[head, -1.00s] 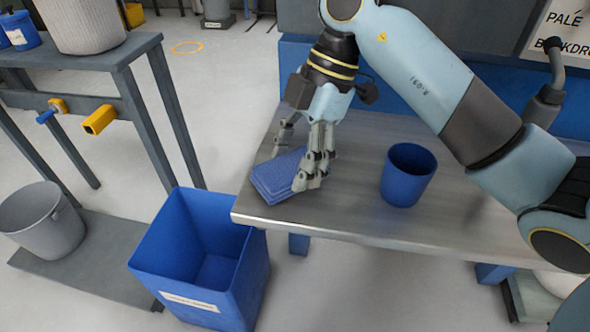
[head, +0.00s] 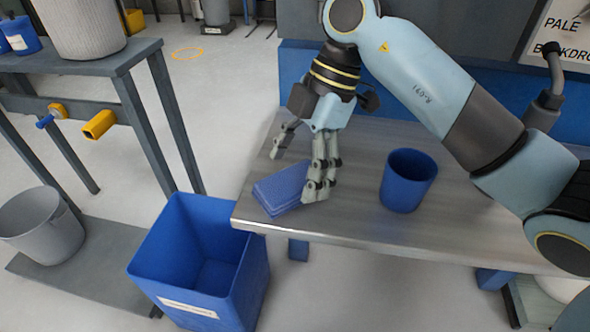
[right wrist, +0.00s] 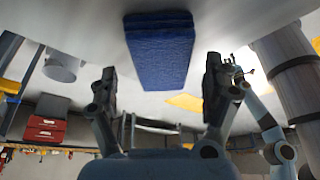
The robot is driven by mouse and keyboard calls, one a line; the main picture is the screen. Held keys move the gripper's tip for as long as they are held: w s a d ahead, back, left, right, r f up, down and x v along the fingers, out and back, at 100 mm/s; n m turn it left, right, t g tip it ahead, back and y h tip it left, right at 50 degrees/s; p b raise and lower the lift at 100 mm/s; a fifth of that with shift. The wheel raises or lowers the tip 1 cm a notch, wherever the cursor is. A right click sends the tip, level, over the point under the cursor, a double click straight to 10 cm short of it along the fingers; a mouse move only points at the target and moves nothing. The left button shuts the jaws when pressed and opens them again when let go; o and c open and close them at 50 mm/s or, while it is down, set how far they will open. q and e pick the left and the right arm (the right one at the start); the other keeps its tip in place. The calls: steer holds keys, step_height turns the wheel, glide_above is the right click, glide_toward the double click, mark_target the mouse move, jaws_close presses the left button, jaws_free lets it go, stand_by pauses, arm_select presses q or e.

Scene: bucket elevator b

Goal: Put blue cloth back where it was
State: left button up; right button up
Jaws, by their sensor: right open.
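The blue cloth (head: 281,190) is a folded stack lying on the metal table (head: 340,228), near its front left corner. It also shows in the right wrist view (right wrist: 160,55), ahead of and between the two fingers. My right gripper (head: 296,176) is open and empty, pointing down just above and behind the cloth. Its fingertips show apart in the right wrist view (right wrist: 163,85), with no cloth between them. In the head view the right-hand finger hides a little of the cloth's right end. My left gripper is not in view.
A blue cup (head: 408,181) stands on the table to the right of the cloth. An open blue bin (head: 200,270) stands on the floor left of the table's corner. A grey shelf (head: 95,60) with buckets is at the left.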

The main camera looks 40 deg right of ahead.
steer(key=p+v, duration=0.1)
steer(key=v, duration=0.5)
steer(key=shift+r, duration=0.1)
stand_by(0.3)
